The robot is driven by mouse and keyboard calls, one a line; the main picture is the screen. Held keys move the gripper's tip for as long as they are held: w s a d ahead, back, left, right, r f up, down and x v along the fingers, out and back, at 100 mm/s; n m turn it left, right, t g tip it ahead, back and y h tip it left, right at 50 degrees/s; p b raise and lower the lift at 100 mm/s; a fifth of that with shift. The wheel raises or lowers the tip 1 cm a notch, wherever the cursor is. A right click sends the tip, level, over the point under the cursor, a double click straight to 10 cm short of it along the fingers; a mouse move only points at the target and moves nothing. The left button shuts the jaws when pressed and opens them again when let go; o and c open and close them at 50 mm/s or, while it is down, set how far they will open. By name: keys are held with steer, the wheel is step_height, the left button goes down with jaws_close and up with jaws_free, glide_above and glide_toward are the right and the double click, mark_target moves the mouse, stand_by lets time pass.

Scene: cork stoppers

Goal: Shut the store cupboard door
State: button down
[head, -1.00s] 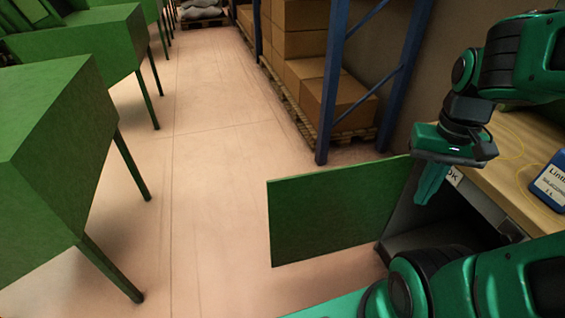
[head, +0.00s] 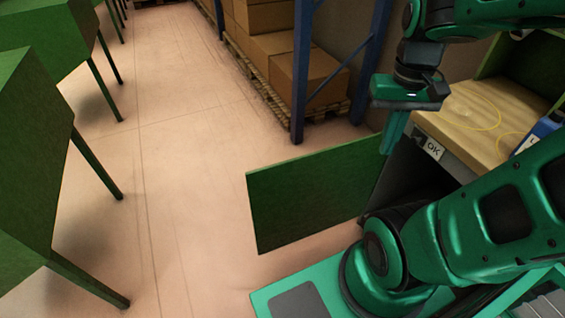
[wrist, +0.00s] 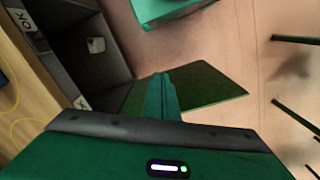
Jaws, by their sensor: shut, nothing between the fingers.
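The store cupboard door (head: 310,196) is a flat green panel standing open, swung out over the floor from the cupboard (head: 408,190) under the bench. The cupboard's dark interior shows beside the door's right end. My gripper (head: 389,148) is shut and empty, pointing down near the door's right end, at about its top edge in the picture. In the wrist view my shut fingers (wrist: 161,80) lie across part of the door (wrist: 212,86), with the open cupboard (wrist: 72,45) to the left. I cannot tell whether the fingers touch the door.
A wooden bench top (head: 470,115) with a yellow cord and a blue box (head: 540,133) lies at right. An OK label (head: 430,147) is on its front. A blue rack (head: 300,75) with cartons (head: 325,80) stands behind. Green tables (head: 35,150) line the left; the floor between is clear.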

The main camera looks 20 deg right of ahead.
mark_target(282, 163)
steer(key=w+a+f+n+g, duration=0.1)
steer(key=w+a+f, duration=0.15)
steer(key=w, duration=0.65)
steer(key=w+a+f+n, duration=0.2)
steer(key=w+f, duration=0.2)
steer(key=w, duration=0.5)
steer(key=w+a+f+n+g, duration=0.1)
steer(key=w+a+f, duration=0.15)
steer(key=w, duration=0.65)
steer(key=w+a+f+n, duration=0.1)
steer(key=w+a+f, duration=0.45)
steer(key=f, duration=0.35)
steer(key=shift+s+a+f, duration=0.1)
steer(key=shift+s+f, duration=0.8)
steer(key=shift+f, duration=0.8)
steer(key=shift+s+d+f, duration=0.1)
steer(key=shift+s+f, duration=0.75)
steer(key=shift+f, duration=0.8)
steer(key=shift+s+a+f, duration=0.1)
steer(key=shift+s+f, duration=0.8)
steer(key=shift+f, duration=0.8)
